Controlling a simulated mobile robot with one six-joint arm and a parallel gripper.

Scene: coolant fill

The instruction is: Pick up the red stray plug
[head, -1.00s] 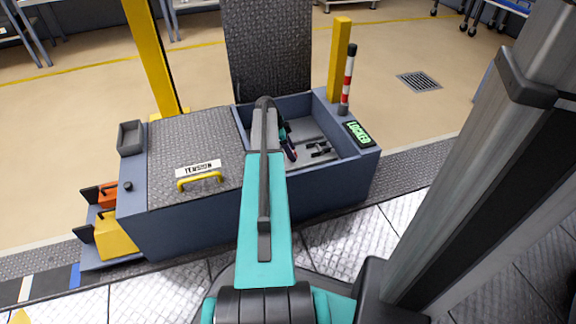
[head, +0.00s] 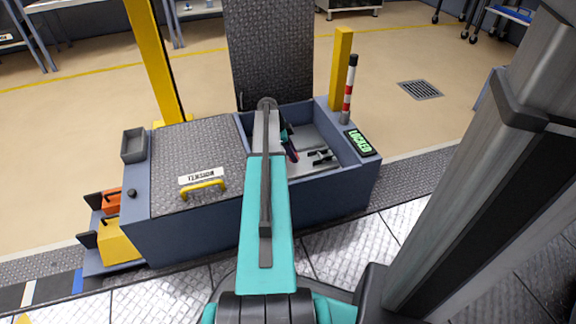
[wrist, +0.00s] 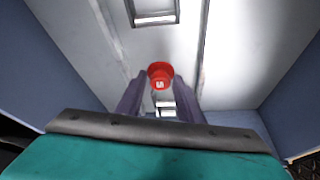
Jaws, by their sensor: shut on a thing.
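The red stray plug (wrist: 160,73) is a small round red cap with a pale mark on its face. In the wrist view it sits between the fingertips of my gripper (wrist: 160,82), which is shut on it. In the head view my gripper (head: 291,148) is down inside the open compartment of the blue-grey cabinet, partly hidden behind my arm. The plug cannot be made out clearly there. From the wrist view I cannot tell whether the plug still touches the compartment floor.
The open compartment (head: 352,165) has blue-grey walls close around my gripper and dark fittings (head: 322,158) on its floor. Its raised lid (head: 270,55) stands behind. A striped post (head: 349,88) and a "LOCKED" sign (head: 359,142) are at the right. A closed tread-plate lid (head: 195,150) lies left.

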